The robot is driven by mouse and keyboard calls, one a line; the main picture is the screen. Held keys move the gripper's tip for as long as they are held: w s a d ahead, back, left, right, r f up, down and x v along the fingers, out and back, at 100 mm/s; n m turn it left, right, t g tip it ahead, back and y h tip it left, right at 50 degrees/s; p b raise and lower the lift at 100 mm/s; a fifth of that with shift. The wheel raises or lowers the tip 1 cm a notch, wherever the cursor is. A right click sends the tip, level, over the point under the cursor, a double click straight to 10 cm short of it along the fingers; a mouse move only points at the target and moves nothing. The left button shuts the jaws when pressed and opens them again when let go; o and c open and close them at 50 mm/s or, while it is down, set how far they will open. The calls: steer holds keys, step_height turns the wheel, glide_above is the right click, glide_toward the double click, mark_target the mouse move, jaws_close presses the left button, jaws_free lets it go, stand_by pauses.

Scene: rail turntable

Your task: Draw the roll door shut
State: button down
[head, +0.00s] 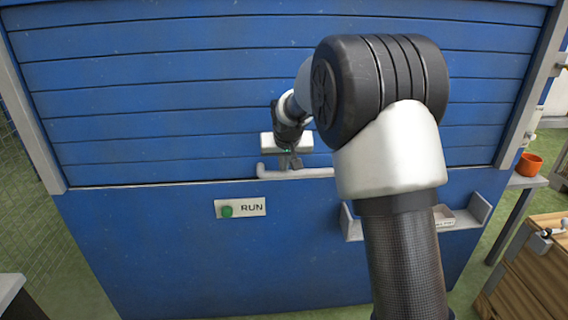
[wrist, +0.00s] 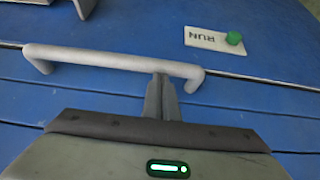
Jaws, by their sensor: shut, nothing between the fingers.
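The blue slatted roll door (head: 180,105) reaches down to a thin pale line above the flat blue lower panel (head: 150,250). I cannot tell whether a narrow gap is left there. A grey bar handle (head: 268,173) sits low on the door, partly hidden by my arm and gripper; the wrist view shows its whole length (wrist: 100,58). My gripper (head: 290,163) is at the handle, its fingers (wrist: 161,78) together and empty. Their tips are at the bar near its right end in the wrist view; I cannot tell whether they touch it.
A RUN plate (head: 252,207) with a green button (head: 227,211) is on the lower panel. A grey shelf (head: 467,222) juts out at the right. An orange pot (head: 529,164) and a wooden crate (head: 530,275) stand further right. Grey rails (head: 530,90) flank the door.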

steer(key=r+p, duration=0.2)
steer(key=r, duration=0.1)
steer(key=r+p, duration=0.1)
steer(key=r, duration=0.1)
steer(key=shift+w, duration=0.25)
steer(key=s+d+r+p, duration=0.1)
steer(key=s+d+r, duration=0.1)
steer(key=s+r, duration=0.7)
steer(key=s+d+r+p, duration=0.15)
steer(key=s+r, duration=0.25)
steer(key=s, duration=0.8)
steer(key=s+d+f+g, duration=0.1)
steer(key=s+f, duration=0.1)
steer(key=s, duration=0.8)
steer(key=s+d+f, duration=0.2)
steer(key=s, duration=0.9)
step_height(320, 180, up, 22)
steer(key=p, duration=2)
steer(key=shift+w+p, duration=0.15)
steer(key=shift+p, duration=0.2)
steer(key=shift+a+f, duration=0.1)
